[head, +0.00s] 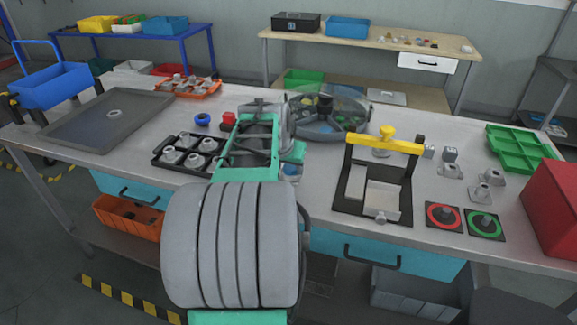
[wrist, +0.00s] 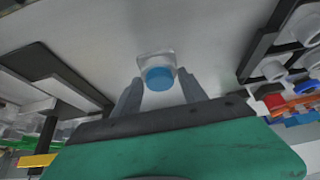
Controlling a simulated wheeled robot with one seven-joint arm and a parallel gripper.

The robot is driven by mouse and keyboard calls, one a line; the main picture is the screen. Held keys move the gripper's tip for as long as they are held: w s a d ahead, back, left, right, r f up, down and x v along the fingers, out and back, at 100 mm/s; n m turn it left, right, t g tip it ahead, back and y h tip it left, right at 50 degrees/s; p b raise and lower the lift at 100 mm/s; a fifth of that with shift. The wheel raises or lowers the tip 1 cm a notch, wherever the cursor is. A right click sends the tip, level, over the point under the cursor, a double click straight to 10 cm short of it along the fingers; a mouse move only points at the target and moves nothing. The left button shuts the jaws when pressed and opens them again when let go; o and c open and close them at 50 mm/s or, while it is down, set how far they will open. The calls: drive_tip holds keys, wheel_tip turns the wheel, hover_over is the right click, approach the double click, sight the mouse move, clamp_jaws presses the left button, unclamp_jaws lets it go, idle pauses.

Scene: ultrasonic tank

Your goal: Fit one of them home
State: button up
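A part with a blue round top and a pale square base (wrist: 158,76) stands on the bench in the wrist view. My gripper (wrist: 160,80) is open, its two grey fingers on either side of this part with small gaps showing. In the head view my arm hides most of it; a bit of blue (head: 291,170) shows beside the teal wrist. A black fixture (head: 345,208) with a yellow clamp bar (head: 385,143) stands to the right. A black tray (head: 160,157) of grey flanged parts is to the left. The fingertips are hidden in the head view.
Loose grey parts (head: 480,193) stand right of the fixture, near red-ringed (head: 431,222) and green-ringed (head: 467,229) mats. A green divided tray (head: 520,150) and red box (head: 556,205) are at far right. A round compartmented bowl (head: 345,103) sits behind my arm; a grey tray (head: 75,130) lies left.

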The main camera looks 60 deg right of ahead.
drive_tip(key=shift+o, duration=1.2)
drive_tip(key=v, duration=0.7)
drive_tip(key=shift+a+r, duration=0.2)
drive_tip(key=shift+r, duration=0.15)
